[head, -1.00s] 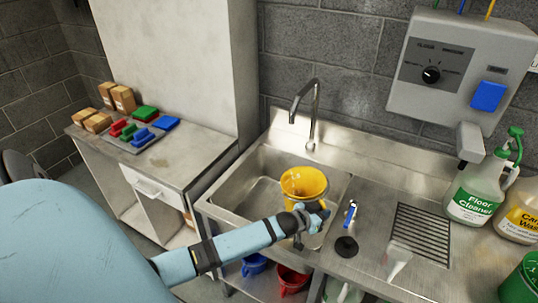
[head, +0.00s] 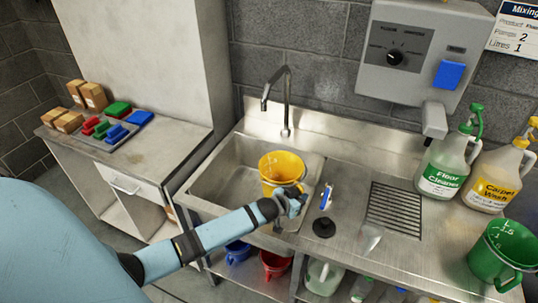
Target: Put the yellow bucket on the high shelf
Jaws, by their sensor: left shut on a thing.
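The yellow bucket (head: 280,168) stands upright, open end up, at the right part of the steel sink basin. Its lower part is partly hidden by my left gripper and the basin edge. My left gripper (head: 297,201) reaches in from the left over the sink's front edge and is shut on the bucket at its near right side. The fingertips are small and the exact grip point is hard to see. My right gripper is not in view. I cannot make out a high shelf in this view.
A tap (head: 287,95) rises behind the bucket. A blue-and-white brush (head: 327,196), a green bucket (head: 503,249) and bottles (head: 443,165) are on the counter to the right. Blue (head: 238,251) and red (head: 274,263) buckets sit below. A dispenser (head: 410,55) hangs on the wall.

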